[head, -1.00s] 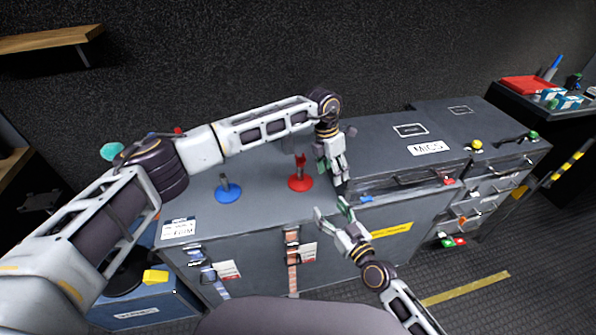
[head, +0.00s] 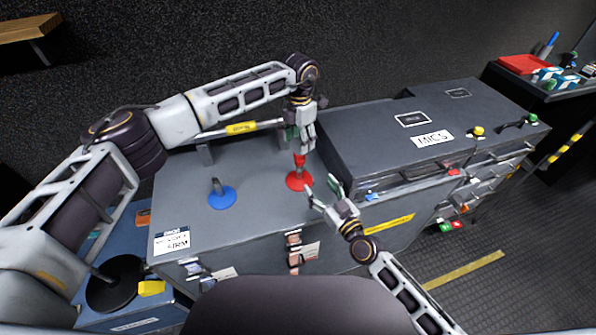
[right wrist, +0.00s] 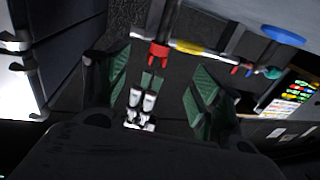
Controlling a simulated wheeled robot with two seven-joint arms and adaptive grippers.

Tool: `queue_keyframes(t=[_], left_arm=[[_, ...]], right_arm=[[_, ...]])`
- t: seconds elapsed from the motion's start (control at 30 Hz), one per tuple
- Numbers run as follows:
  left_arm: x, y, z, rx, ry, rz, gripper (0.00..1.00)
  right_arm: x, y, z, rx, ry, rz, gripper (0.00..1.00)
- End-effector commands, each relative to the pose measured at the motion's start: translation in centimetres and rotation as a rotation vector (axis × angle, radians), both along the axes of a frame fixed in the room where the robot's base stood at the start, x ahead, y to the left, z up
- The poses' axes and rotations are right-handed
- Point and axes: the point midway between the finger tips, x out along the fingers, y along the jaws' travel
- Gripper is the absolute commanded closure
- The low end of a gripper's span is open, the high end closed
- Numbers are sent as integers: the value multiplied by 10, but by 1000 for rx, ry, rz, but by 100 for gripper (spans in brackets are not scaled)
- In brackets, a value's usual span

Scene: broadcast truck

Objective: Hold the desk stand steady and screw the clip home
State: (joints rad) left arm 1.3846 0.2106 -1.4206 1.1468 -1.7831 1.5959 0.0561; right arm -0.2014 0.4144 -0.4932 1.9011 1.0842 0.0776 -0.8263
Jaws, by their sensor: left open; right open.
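The red desk stand (head: 297,182) stands on the grey worktop, with a red clip (head: 299,160) at the top of its short post. The clip also shows between the fingers in the right wrist view (right wrist: 158,52). My left gripper (head: 305,143) is open and points down just above the clip; contact cannot be told. It also shows in the right wrist view (right wrist: 147,90). My right gripper (head: 322,192) is open and empty, to the right and front of the stand, apart from it. Its green finger pads show in the right wrist view. How far the clip is screwed on cannot be told.
A blue stand (head: 221,197) stands left of the red one. A pole with a yellow label (head: 241,128) lies behind. The raised grey case marked MICS (head: 430,138) bounds the right side. Straps and tags hang at the front edge. The worktop between the stands is clear.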

Motion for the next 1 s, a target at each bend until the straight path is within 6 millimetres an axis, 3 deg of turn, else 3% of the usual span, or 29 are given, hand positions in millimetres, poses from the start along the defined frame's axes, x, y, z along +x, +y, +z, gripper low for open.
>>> queue_keyframes(t=[0.47,1.0], left_arm=[[0,0,0,-1,1,0,41],[0,0,0,-1,1,0,41]], right_arm=[[8,4,0,0,-1,-1,34],[51,29,1,1,0,0,34]])
